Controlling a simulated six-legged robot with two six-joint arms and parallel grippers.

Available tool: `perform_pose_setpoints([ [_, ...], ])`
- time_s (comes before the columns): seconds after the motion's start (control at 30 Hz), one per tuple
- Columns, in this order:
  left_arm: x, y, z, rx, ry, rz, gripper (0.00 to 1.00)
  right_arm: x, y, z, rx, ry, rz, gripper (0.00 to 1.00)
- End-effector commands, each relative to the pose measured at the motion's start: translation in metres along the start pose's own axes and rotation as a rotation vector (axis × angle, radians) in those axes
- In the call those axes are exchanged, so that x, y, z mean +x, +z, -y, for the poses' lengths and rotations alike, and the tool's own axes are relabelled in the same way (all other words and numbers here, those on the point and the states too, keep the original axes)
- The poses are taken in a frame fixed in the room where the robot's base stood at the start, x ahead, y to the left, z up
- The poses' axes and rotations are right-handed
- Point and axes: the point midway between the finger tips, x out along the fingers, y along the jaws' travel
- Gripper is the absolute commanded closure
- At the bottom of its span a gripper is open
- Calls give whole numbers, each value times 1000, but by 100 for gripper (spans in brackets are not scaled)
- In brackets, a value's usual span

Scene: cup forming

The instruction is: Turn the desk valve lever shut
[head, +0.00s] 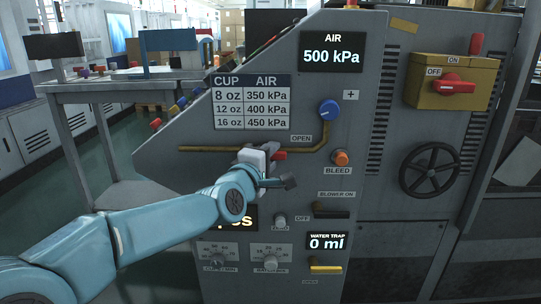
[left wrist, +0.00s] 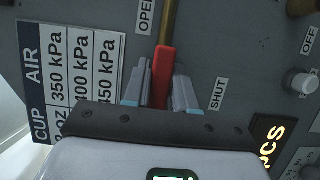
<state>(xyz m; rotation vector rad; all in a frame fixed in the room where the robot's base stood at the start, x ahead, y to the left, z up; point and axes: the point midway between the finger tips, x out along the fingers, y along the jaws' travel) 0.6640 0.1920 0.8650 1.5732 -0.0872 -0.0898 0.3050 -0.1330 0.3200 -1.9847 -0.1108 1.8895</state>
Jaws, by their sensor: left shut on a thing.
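The red valve lever (left wrist: 162,75) is in the left wrist view, lying roughly in line with the brass pipe (left wrist: 168,25). My left gripper (left wrist: 160,90) is shut on it, one grey finger on each side. The OPEN label (left wrist: 146,15) and the SHUT label (left wrist: 217,94) are on opposite sides of the lever. The brass pipe (head: 210,149) runs level across the grey panel. My right gripper is not in view.
The panel holds a blue knob (head: 329,110), an orange bleed button (head: 341,157), a black blower switch (head: 331,208) and two dials (head: 271,257). The air display (head: 331,52) reads 500 kPa. A black handwheel (head: 430,169) and a red switch (head: 453,85) are at right.

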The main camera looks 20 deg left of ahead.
Motion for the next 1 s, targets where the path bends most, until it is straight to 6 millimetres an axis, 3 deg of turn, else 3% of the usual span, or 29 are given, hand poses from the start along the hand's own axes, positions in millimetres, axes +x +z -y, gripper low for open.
perform_pose_setpoints([
  [0.47,-1,-2,8,222,-96,0,100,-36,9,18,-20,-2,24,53],
  [1.0,-7,-15,32,695,-295,3,100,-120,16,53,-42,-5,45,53],
])
